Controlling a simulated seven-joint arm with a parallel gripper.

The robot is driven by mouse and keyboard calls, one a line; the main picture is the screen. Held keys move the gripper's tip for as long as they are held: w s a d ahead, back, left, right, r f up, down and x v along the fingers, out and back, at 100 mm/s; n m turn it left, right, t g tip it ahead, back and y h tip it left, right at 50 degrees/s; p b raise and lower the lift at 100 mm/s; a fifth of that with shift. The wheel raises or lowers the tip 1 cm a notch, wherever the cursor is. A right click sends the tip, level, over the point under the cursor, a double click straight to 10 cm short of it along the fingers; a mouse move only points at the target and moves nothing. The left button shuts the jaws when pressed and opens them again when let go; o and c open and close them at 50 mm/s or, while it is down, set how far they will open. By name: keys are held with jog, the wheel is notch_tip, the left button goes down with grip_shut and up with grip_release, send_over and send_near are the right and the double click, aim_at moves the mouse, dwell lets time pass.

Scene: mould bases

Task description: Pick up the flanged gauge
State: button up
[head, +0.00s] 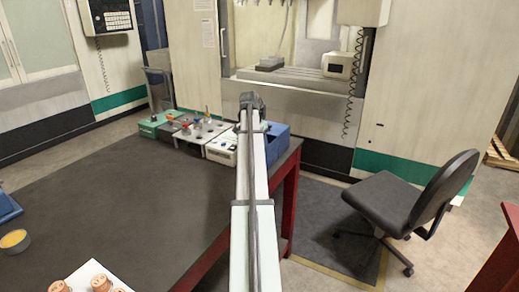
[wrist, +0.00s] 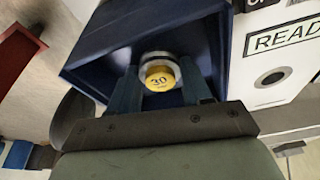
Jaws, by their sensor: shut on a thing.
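The flanged gauge (wrist: 162,77) is a round piece with a pale metal rim and a yellow end face marked "30". My gripper (wrist: 161,82) is shut on it, with one dark blue finger on each side. In the wrist view the gauge is seen end-on, in front of the open blue bin (wrist: 105,58); I cannot tell whether it touches the bin. In the head view my arm hides the gauge and the fingers, and the blue bin (head: 278,140) stands at the table's far right corner.
A white box (wrist: 275,72) lettered "READ" stands beside the bin. In the head view, a grey rack with coloured pieces (head: 205,127) and a green box (head: 152,124) stand left of the arm. The dark table (head: 130,195) is mostly clear. A chair (head: 410,200) stands right.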

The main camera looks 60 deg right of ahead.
jog(key=c, duration=0.4)
jog(key=shift+r, duration=0.1)
jog(key=shift+c, duration=0.2)
